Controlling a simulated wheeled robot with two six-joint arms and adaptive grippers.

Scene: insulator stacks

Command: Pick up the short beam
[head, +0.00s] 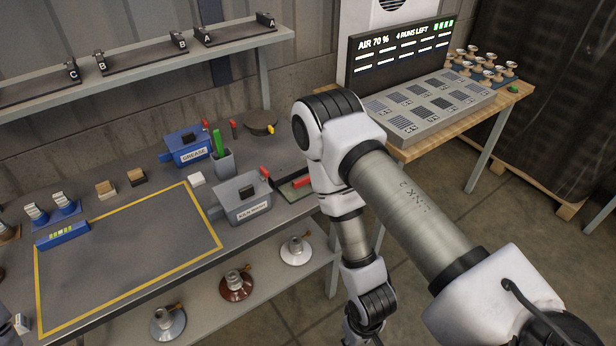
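I cannot single out a short beam in the head view. Lettered end stops stand on the upper shelf with low dark bars or trays between them: rack C (35,87) at the left, rack B (140,60) in the middle and rack A (235,33) at the right. I cannot tell whether any of these holds a beam. My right arm comes in from the lower right, bends at the elbow and hangs down beside the workbench. Its gripper is below the picture's edge.
The workbench (120,262) has a bare yellow-outlined area. Insulator discs (236,284) stand on the lower shelf. A display (405,50) is on the wooden table (430,140).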

